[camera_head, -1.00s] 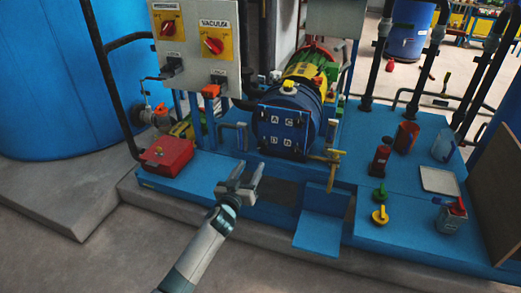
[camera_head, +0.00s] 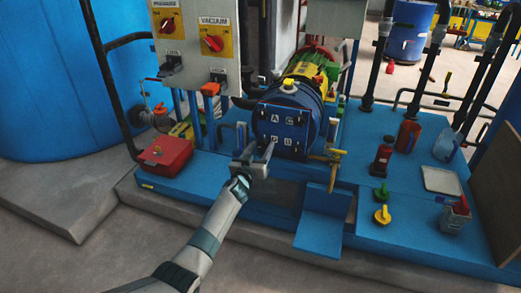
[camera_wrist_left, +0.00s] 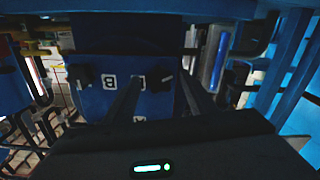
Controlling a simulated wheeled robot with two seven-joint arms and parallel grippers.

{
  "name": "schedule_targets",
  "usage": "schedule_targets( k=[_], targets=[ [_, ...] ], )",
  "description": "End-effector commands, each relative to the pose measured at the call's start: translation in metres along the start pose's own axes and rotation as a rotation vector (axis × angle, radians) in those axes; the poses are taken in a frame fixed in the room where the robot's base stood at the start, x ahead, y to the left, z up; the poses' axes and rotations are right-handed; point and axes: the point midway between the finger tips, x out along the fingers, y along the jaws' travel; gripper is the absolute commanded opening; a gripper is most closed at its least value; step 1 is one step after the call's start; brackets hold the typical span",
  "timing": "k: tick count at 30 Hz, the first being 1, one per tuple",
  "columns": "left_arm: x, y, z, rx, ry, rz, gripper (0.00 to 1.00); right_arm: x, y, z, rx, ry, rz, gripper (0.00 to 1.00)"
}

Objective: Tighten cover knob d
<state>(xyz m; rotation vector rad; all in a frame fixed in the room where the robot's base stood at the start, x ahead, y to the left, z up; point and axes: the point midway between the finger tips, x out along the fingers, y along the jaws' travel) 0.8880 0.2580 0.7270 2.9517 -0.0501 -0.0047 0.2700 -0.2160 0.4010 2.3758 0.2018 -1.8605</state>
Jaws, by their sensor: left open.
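My left gripper (camera_head: 259,149) is open and empty in front of the cover's lower left part. One dark knob (camera_wrist_left: 83,75) lies left of both fingers, and another (camera_wrist_left: 161,80) shows between the fingers (camera_wrist_left: 158,85). No contact is visible.
A yellow valve handle (camera_head: 335,158) stands right of the cover. A red box (camera_head: 165,152) sits on the left of the blue skid. A control panel (camera_head: 197,40) rises behind. Bottles and a tray (camera_head: 441,180) stand on the right.

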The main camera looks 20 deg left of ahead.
Motion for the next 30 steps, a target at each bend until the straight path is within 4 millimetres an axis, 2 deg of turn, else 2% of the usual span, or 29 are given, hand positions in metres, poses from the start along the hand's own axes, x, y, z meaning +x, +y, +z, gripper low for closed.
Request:
schedule_targets(
  k=[6, 7, 9, 12, 23, 30],
  targets=[
    [0.0, 0.0001, -0.0001, 0.0, 0.0, 0.0, 0.51, -0.0002, 0.0, -0.0001, 0.0, 0.0, 0.0, 0.51],
    [0.0, 0.0001, 0.0, 0.0, 0.0, 0.0, 0.46, -0.0002, 0.0, -0.0001, 0.0, 0.0, 0.0, 0.51],
    [-0.0001, 0.0001, 0.0, 0.0, 0.0, 0.0, 0.29, -0.0001, -0.0001, 0.0, 0.0, 0.0, 0.0, 0.51],
    [-0.0001, 0.0001, 0.0, 0.0, 0.0, 0.0, 0.1, 0.0001, -0.0002, 0.0002, 0.0, -0.001, -0.001, 0.51],
    [-0.0002, 0.0001, 0.0004, 0.029, 0.0, 0.0, 0.1, 0.0006, -0.0004, 0.0004, -0.001, -0.002, -0.001, 0.51],
    [-0.0003, 0.0003, 0.001, 0.131, 0.0, 0.0, 0.1, -0.0047, -0.0003, -0.0054, -0.001, 0.01, 0.0, 0.51]
  ],
)
